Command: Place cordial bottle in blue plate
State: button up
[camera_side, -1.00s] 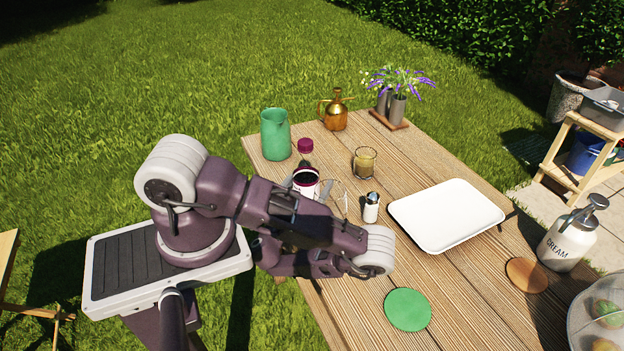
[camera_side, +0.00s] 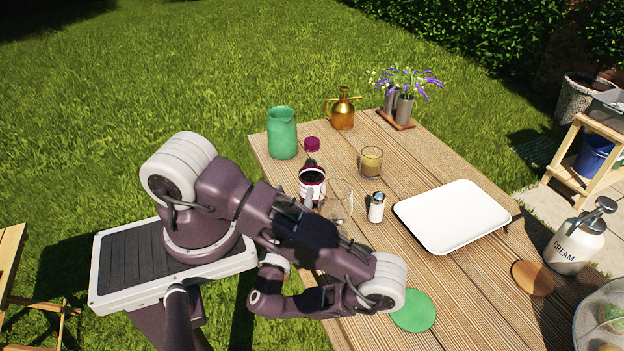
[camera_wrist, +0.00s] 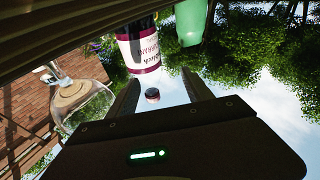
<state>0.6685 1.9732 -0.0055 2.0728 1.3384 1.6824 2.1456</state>
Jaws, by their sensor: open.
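The cordial bottle (camera_side: 313,183), with a magenta cap and a white-and-magenta label, stands upright on the table beyond my arm. In the wrist view, which is upside down, the bottle (camera_wrist: 143,50) is ahead, with its cap between the lines of my fingers. My gripper (camera_wrist: 161,80) is open and empty, its two fingers apart and pointing towards the bottle. In the side view my arm largely hides the gripper. I see no blue plate; a white rectangular tray (camera_side: 455,217) and a flat green disc (camera_side: 413,311) lie on the table.
A clear glass vessel (camera_wrist: 85,105) stands close beside the bottle. A green jug (camera_side: 282,133), a tumbler (camera_side: 371,162) and a shaker (camera_side: 377,208) are near too. A copper can (camera_side: 343,110) and flower vases stand farther back; a cream dispenser (camera_side: 575,243) is at right.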

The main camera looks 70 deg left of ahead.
jog(key=s+d+r+n+g+h, duration=0.1)
jog(key=s+d+r+n+g, duration=0.2)
jog(key=s+d+n+g, duration=0.55)
jog(key=s+d+r+n+g+h, duration=0.15)
jog(key=d+n+g, duration=0.45)
jog(key=n+g, duration=0.7)
jog(key=w+d+r+n+t+h, duration=0.1)
jog(key=w+r+n+t+h, duration=0.4)
jog(key=r+n, duration=0.95)
jog(key=w+d+r+n+t+h, duration=0.1)
jog(key=r+n+t+h, duration=0.7)
jog(key=n, duration=1.3)
jog(key=m+g+h, duration=0.2)
jog(key=m+g, duration=0.2)
jog(key=m, duration=1.2)
send_over(312, 140)
jog(key=shift+t+y, duration=0.25)
jog(key=f, duration=1)
jog(key=shift+s+a+f, duration=0.1)
jog(key=shift+s+f, duration=0.2)
jog(key=shift+s, duration=0.1)
jog(key=f, duration=0.7)
jog(key=shift+w+d, duration=0.2)
jog(key=shift+w, duration=0.15)
grip_shut()
